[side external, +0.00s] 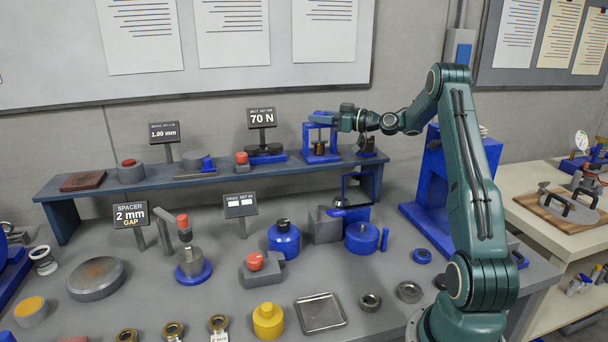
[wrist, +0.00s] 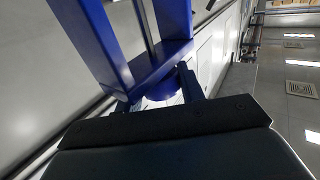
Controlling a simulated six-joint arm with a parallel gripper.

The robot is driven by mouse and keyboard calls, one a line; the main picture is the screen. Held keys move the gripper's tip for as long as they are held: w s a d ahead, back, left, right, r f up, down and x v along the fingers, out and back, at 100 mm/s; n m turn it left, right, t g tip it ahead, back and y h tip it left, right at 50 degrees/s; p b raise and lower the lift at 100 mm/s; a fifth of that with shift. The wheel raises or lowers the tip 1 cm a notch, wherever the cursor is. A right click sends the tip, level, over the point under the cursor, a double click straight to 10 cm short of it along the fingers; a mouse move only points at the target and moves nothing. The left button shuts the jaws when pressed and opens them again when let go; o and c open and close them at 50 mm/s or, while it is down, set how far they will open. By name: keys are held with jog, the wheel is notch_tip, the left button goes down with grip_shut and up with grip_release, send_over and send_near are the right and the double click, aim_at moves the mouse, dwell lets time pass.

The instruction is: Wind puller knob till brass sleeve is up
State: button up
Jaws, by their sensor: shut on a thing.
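The puller is a blue upright frame (side external: 307,138) on the raised back shelf, with posts and a crossbar. In the wrist view the puller frame (wrist: 96,35) rises at the top, with a thin grey rod between its posts. The round blue puller knob (wrist: 160,90) sits against the crossbar, partly hidden by my fingers. My gripper (side external: 318,119) reaches in from the right at the top of the frame. In the wrist view my gripper (wrist: 160,91) is shut on the knob, a finger on each side. A small brownish brass part (side external: 320,148) shows inside the frame; its exact height is unclear.
The shelf (side external: 225,178) also carries a belt-set stand with a 70 N sign (side external: 262,117) left of the puller, and a small blue-and-black fixture (side external: 367,146) close on its right. Several parts crowd the bench below. A wall board (side external: 180,75) stands behind.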

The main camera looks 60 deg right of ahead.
aim_at(321, 113)
dwell(0.4)
jog(key=o, duration=1)
jog(key=shift+c, duration=0.2)
jog(key=shift+r, duration=0.15)
notch_tip(321, 113, up, 20)
